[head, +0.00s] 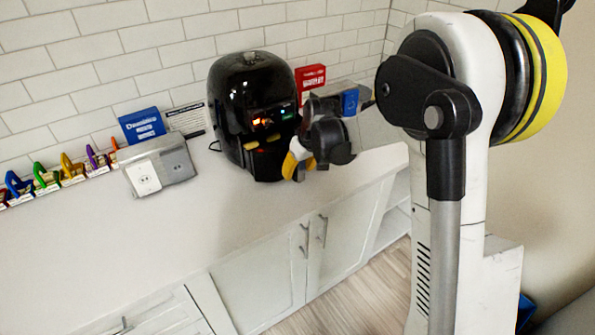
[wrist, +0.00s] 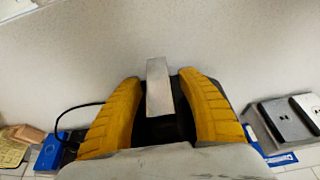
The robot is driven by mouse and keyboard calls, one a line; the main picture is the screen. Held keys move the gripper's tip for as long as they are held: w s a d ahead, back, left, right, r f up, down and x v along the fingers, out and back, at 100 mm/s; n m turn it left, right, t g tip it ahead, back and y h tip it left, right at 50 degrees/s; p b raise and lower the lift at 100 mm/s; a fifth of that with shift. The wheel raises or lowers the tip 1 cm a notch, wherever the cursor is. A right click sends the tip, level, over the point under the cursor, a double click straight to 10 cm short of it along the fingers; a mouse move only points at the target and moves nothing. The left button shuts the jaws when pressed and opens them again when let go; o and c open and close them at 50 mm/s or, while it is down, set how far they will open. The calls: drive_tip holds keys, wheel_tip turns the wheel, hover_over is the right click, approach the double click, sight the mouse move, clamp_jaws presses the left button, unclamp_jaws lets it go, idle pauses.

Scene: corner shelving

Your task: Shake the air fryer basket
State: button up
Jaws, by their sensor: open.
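The black, rounded air fryer (head: 252,105) stands upright on the counter against the tiled wall, with lit displays on its front. My gripper (head: 297,163) is at the lower right of the fryer's front, partly covering it. In the wrist view, my gripper's two yellow fingers (wrist: 160,82) are spread apart. A grey bar (wrist: 158,90), which looks like the basket handle, lies between them, with clear space on both sides. The fryer's black body (wrist: 165,130) shows behind and below the bar. The basket itself cannot be made out.
A grey outlet box (head: 162,170) stands on the counter left of the fryer, near a blue box (head: 142,125). A red box (head: 310,78) is behind it, to the right. Small colored items (head: 73,168) line the wall. The counter front (head: 150,245) is clear.

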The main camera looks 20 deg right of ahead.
drive_tip(key=v, duration=1.1)
drive_tip(key=shift+r, duration=0.15)
drive_tip(key=shift+s, duration=0.25)
drive_tip(key=s+a+m+t+h+b, duration=0.1)
drive_tip(key=s+m+t, duration=0.2)
drive_tip(key=s, duration=2.3)
drive_tip(key=shift+r+m, duration=0.3)
drive_tip(key=shift+r, duration=0.1)
